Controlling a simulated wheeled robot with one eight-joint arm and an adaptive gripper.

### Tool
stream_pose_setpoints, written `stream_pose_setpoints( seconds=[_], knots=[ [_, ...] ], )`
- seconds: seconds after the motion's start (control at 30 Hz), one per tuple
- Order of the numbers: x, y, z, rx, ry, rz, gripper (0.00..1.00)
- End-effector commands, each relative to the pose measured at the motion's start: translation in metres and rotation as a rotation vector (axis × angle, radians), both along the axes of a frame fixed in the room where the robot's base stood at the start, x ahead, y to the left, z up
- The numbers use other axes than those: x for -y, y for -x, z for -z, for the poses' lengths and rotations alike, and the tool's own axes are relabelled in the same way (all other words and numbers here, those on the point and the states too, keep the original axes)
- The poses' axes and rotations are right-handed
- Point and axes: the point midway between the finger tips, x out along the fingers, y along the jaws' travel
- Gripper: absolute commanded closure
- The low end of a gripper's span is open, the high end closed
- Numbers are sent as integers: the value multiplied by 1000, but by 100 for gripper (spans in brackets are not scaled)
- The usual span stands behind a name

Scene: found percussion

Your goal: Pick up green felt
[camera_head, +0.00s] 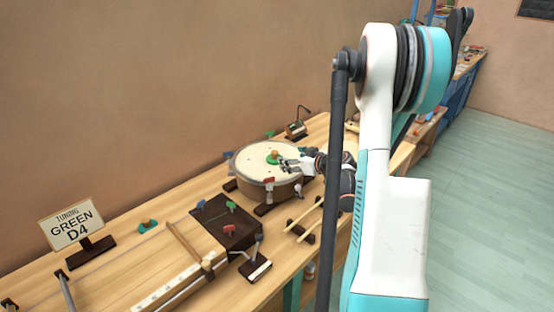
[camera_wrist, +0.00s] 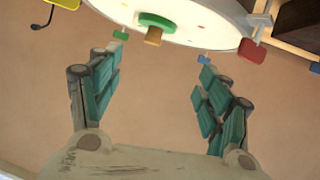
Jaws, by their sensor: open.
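A green felt disc with a wooden knob (camera_head: 274,157) sits on the pale head of a round drum (camera_head: 247,163). In the wrist view the green felt (camera_wrist: 157,20) shows at the top centre, with its knob (camera_wrist: 153,37) pointing down the picture. My gripper (camera_head: 284,164) is just right of the felt and over the drum in the head view. In the wrist view my gripper (camera_wrist: 160,70) has its two fingers wide apart with nothing between them. The felt lies beyond the fingertips, roughly centred between them. I cannot tell its exact distance from them.
Coloured clamps, including a red one (camera_head: 269,182), stand around the drum's rim. A dark block with coloured keys (camera_head: 229,228), wooden sticks (camera_head: 303,215) and a sign reading "TUNING GREEN D4" (camera_head: 72,223) are on the wooden bench. A wall runs behind it.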

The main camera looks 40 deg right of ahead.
Motion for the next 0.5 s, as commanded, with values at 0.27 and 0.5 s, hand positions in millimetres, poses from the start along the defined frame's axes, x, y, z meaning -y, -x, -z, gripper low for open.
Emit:
stream_pose_setpoints(
  seconds=[0.27,0.5],
  knots=[
    [8,-17,14,2,11,2,29],
    [12,-60,31,2,10,1,29]
  ],
)
